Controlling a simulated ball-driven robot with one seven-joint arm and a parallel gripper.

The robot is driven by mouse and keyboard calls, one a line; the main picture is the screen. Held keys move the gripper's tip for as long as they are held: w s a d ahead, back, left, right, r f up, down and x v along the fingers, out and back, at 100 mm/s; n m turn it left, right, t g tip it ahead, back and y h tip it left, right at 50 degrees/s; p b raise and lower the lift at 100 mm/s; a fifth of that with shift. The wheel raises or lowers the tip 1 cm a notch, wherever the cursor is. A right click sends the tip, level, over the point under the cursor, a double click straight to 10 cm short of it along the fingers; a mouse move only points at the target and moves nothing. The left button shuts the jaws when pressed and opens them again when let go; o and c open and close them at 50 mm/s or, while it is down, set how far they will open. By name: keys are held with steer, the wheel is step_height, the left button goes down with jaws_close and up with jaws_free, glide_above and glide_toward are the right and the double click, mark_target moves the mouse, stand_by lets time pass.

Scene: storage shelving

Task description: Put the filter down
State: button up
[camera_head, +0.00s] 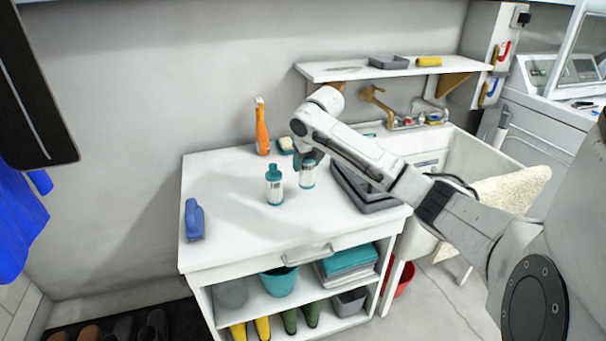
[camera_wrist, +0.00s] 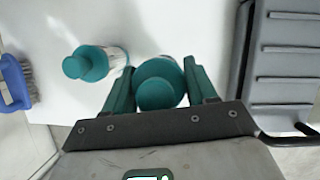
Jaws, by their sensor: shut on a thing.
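The filter (camera_head: 307,178), a small clear-and-white cylinder with a teal top, is upright at the middle of the white counter (camera_head: 228,215). My gripper (camera_head: 308,158) comes down on it from above and is shut on its teal top. In the wrist view the teal top (camera_wrist: 158,88) sits between my two teal fingers (camera_wrist: 160,68). The filter's base is at or very near the counter; I cannot tell if it touches. A similar teal-capped cylinder (camera_head: 274,188) stands just left of it, apart, and also shows in the wrist view (camera_wrist: 88,63).
A dark grey tray (camera_head: 365,190) lies close on the right and shows ribbed in the wrist view (camera_wrist: 290,60). A blue brush (camera_head: 194,219) lies at the left. An orange bottle (camera_head: 262,130) stands behind. A sink (camera_head: 450,150) is to the right.

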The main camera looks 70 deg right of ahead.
mark_target(303, 172)
steer(key=shift+w+d+f, duration=0.3)
steer(key=shift+w+f, duration=0.35)
steer(key=shift+f, duration=0.15)
steer(key=shift+w+f, duration=0.1)
steer(key=shift+f, duration=1.55)
steer(key=shift+f, duration=0.1)
steer(key=o, duration=1.1)
steer(key=shift+o, duration=0.2)
steer(key=v, duration=1.2)
